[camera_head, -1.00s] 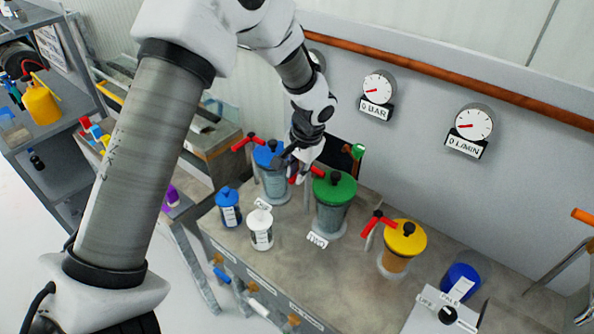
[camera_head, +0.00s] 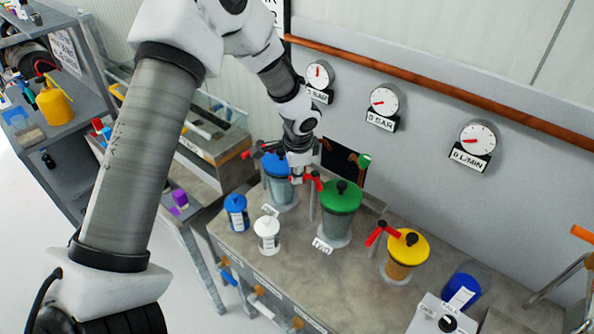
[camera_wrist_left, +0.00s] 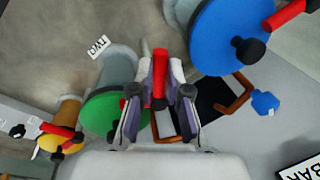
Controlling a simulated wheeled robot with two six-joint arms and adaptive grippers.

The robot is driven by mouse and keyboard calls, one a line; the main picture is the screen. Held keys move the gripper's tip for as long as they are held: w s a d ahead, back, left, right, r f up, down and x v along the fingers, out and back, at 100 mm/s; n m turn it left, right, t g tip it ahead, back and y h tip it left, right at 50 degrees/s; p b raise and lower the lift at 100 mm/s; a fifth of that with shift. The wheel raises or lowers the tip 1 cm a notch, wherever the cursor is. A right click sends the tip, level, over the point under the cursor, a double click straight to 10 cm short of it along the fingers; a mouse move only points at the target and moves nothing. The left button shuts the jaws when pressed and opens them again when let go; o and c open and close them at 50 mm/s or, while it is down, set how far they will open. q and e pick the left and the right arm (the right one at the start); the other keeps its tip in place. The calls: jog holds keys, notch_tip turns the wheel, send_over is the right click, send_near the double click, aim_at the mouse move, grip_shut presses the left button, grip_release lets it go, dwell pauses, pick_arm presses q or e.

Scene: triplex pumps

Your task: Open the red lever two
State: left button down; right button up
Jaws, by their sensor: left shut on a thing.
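The red lever two (camera_head: 317,181) is beside the green-lidded tank (camera_head: 341,200), whose tag (camera_head: 322,245) appears to read TWO. My left gripper (camera_head: 300,178) comes down between the blue-lidded and green-lidded tanks and is shut on the lever. In the left wrist view the red lever (camera_wrist_left: 158,72) stands between the two fingers (camera_wrist_left: 160,88), beside the green lid (camera_wrist_left: 101,112). Part of the lever is hidden behind the gripper in the head view. My right gripper is not in view.
A blue-lidded tank (camera_head: 282,185) with its red lever (camera_head: 266,147) stands close left; a yellow-lidded tank (camera_head: 404,258) with another red lever (camera_head: 380,234) stands right. Small blue (camera_head: 236,213) and white (camera_head: 267,234) canisters are in front. Gauges (camera_head: 384,101) hang on the wall behind.

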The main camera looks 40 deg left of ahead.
pick_arm(q)
jog(key=shift+w+a+m+p, duration=0.2)
jog(key=shift+m+p, duration=0.25)
jog(key=shift+m, duration=0.15)
jog(key=shift+w+a+m+p, duration=0.15)
jog(key=shift+m+p, duration=0.25)
jog(key=shift+m, duration=0.2)
jog(key=shift+w+a+f+m+h+p, duration=0.2)
jog(key=shift+m+h+p, duration=0.2)
jog(key=shift+m+p, duration=0.4)
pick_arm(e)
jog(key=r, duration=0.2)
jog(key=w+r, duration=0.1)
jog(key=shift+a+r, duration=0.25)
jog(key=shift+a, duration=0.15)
pick_arm(q)
jog(key=shift+f, duration=0.1)
jog(key=c, duration=1.4)
grip_release()
jog(key=shift+o, duration=1.3)
jog(key=shift+w+d, duration=0.1)
jog(key=shift+w, duration=0.05)
notch_tip(320, 180, up, 12)
jog(key=s+d, duration=0.1)
jog(key=shift+s+d, duration=0.15)
jog(key=shift+s, duration=0.1)
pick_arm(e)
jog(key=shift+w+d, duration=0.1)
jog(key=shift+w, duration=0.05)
